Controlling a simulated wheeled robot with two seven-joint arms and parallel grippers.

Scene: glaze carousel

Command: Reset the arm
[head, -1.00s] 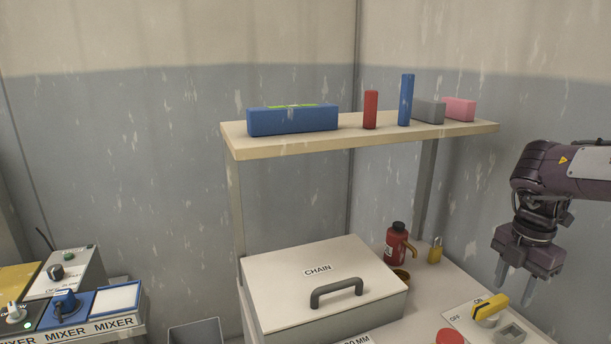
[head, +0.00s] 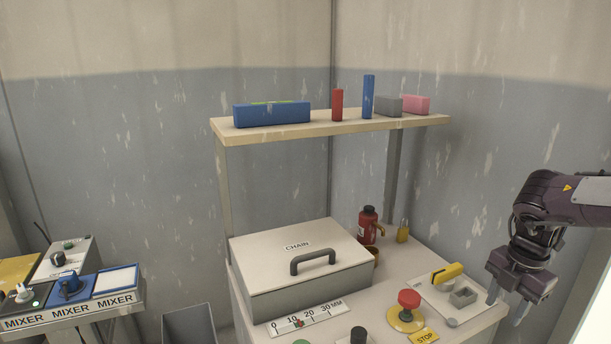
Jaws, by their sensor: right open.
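My right gripper (head: 507,312) is at the right side of the head view, pointing down. Its two fingers are apart and nothing shows between them. It is beside the right end of the bench, near the yellow-handled switch (head: 447,272) and a small grey square socket (head: 463,297). I cannot tell whether it touches the bench edge. My left gripper is not in view.
A shelf (head: 330,128) with several blocks stands above. Mixer panels (head: 70,305) are at left.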

